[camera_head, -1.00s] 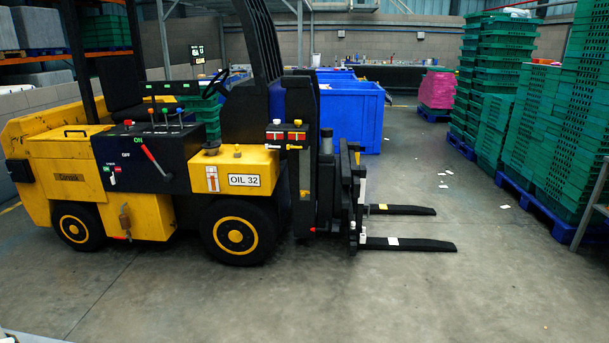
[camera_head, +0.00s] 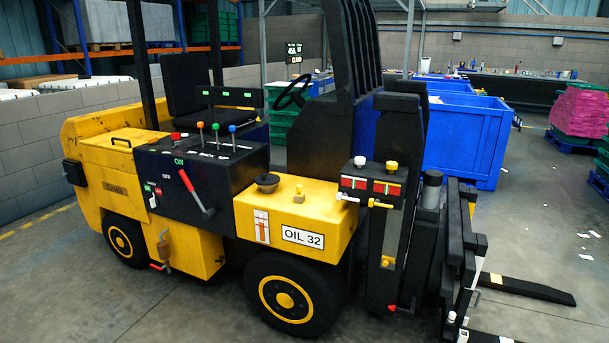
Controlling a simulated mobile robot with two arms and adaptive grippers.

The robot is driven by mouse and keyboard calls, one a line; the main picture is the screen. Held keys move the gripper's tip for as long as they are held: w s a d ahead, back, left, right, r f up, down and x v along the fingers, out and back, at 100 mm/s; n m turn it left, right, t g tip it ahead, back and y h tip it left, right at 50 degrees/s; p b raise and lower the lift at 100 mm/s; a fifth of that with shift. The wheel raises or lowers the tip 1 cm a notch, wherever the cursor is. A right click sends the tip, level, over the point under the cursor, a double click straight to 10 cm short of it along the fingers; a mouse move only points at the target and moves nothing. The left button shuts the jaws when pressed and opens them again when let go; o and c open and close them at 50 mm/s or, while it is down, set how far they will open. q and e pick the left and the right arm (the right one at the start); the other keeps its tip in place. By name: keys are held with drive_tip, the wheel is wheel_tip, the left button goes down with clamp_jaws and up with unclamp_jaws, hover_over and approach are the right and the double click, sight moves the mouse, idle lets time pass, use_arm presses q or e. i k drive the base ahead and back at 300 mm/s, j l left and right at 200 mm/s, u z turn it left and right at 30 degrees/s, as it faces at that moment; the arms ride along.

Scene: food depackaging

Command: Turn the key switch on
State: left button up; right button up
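A yellow and black forklift stands ahead of me. On its black side panel (camera_head: 228,185) are the words ON and OFF beside a red-handled lever (camera_head: 196,195), which slants down to the right. Left of the lever are small green and red buttons (camera_head: 152,188) with a small white piece (camera_head: 153,202) below them. I cannot tell which of these parts, if any, is the key switch; no key is clear at this size. Neither of my grippers is in view.
Coloured control knobs (camera_head: 216,127) stand on top of the panel. The yellow OIL 32 box (camera_head: 262,212) sits right of it. Fork tines (camera_head: 525,290) stick out at lower right. Blue bins (camera_head: 465,135) stand behind. The floor (camera_head: 60,290) at front left is clear.

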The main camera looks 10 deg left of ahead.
sight(175, 141)
drive_tip(key=i+j+u, duration=0.15)
drive_tip(key=i+u, duration=0.55)
drive_tip(key=i+l+u, duration=0.15)
drive_tip(key=i+u, duration=0.25)
drive_tip(key=i, duration=0.15)
drive_tip(key=i+j+z, duration=0.2)
drive_tip(key=i, duration=0.3)
drive_tip(key=i+j+z, duration=0.2)
drive_tip(key=i+j, duration=0.25)
drive_tip(key=i, duration=0.1)
